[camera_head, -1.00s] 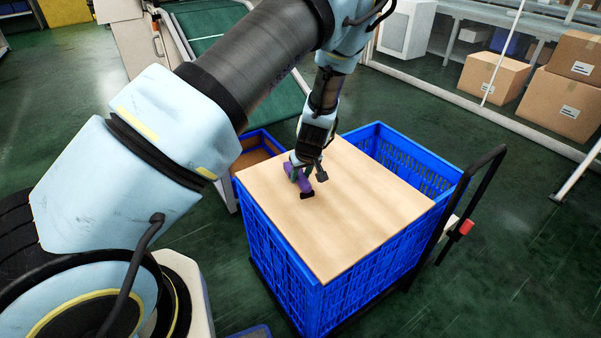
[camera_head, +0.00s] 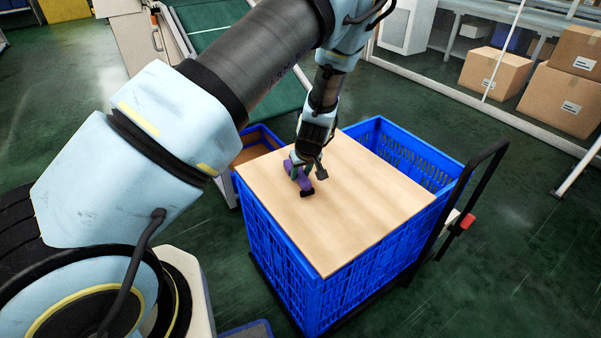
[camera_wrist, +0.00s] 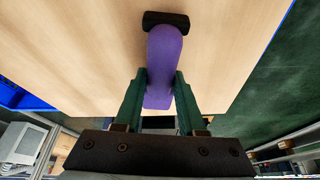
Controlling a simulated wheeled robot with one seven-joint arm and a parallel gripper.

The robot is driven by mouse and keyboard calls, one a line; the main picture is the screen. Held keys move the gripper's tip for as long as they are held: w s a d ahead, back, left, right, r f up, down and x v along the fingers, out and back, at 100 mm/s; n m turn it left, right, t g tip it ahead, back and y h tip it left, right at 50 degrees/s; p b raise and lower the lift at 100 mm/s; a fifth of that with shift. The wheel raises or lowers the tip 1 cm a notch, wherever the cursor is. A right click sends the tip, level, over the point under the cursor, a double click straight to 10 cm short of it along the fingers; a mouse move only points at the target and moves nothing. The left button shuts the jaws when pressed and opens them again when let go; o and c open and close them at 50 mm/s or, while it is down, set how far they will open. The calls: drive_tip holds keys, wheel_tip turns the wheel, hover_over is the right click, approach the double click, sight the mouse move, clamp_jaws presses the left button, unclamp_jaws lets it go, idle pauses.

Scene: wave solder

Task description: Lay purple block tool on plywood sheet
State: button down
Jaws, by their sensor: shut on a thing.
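The purple block tool (camera_head: 305,181) has a purple body with a black end piece. In the wrist view the purple block tool (camera_wrist: 163,62) sits between the two green fingers of my gripper (camera_wrist: 161,88), which is shut on it. In the head view my gripper (camera_head: 299,167) is over the left part of the plywood sheet (camera_head: 360,212). The black end points down and is at or very near the sheet's surface; I cannot tell whether it touches. The plywood sheet also fills the wrist view's background (camera_wrist: 75,55).
The sheet lies on top of blue crates (camera_head: 283,265) on a cart with a black handle (camera_head: 480,165). A smaller blue bin (camera_head: 262,143) stands behind it at the left. The sheet's front and right are clear. Cardboard boxes (camera_head: 570,95) are far off at the right.

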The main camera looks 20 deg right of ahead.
drive_tip(key=shift+f, duration=0.2)
drive_tip(key=shift+c, duration=2.1)
unclamp_jaws()
drive_tip(key=v, duration=1)
drive_tip(key=shift+s+r, duration=0.15)
drive_tip(key=shift+r, duration=0.25)
